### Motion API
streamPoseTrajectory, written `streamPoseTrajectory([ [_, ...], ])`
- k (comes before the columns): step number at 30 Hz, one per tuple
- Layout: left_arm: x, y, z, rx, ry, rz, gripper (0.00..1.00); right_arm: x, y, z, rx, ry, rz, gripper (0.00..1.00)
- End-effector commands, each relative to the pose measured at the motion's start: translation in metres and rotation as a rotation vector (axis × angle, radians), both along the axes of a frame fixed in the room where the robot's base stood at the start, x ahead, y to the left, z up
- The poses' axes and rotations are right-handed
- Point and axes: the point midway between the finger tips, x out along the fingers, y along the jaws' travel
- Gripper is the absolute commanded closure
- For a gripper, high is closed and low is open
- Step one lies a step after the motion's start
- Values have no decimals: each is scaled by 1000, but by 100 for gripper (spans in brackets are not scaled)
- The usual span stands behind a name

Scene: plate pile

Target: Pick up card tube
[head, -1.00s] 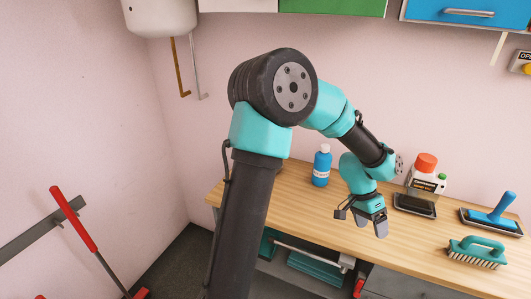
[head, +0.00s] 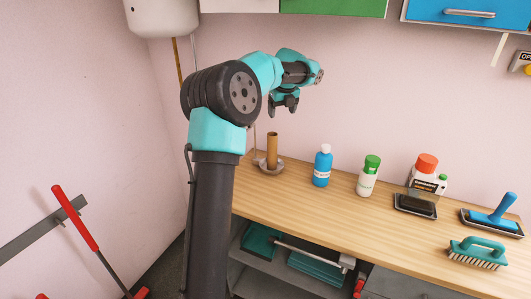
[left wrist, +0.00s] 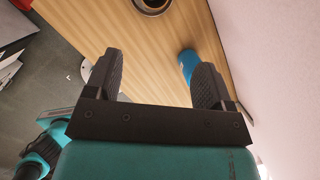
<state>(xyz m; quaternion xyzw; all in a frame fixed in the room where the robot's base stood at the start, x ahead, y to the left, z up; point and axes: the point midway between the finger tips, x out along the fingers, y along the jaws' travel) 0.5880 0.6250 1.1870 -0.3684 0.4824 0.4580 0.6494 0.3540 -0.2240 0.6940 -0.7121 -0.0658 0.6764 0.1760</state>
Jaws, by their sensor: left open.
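The card tube (head: 272,150) is a slim brown cylinder. It stands upright in a round grey dish (head: 270,169) at the left end of the wooden bench. My left gripper (head: 286,106) is above and slightly right of the tube in the head view, apart from it. The left wrist view shows its two dark fingers (left wrist: 158,72) spread with nothing between them. The dish (left wrist: 152,9) is cut off at the top of that view, beyond the fingers. My right gripper is not in view.
A blue bottle (head: 322,168) stands right of the tube, and also shows beside a finger in the wrist view (left wrist: 187,62). A green-capped bottle (head: 367,178), a red-capped container (head: 425,174) and brushes (head: 477,252) are farther right. The bench front (head: 300,218) is clear.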

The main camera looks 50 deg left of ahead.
Motion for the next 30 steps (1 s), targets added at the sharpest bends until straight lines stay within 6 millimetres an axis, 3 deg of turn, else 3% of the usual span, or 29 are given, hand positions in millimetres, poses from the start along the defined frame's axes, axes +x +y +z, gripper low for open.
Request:
streamPoseTrajectory([
  [4,-4,15,11,45,23,-49,24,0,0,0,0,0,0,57],
  [16,-4,17,6,45,26,-52,24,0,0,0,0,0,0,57],
  [30,4,36,-64,42,27,-51,24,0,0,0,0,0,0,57],
])
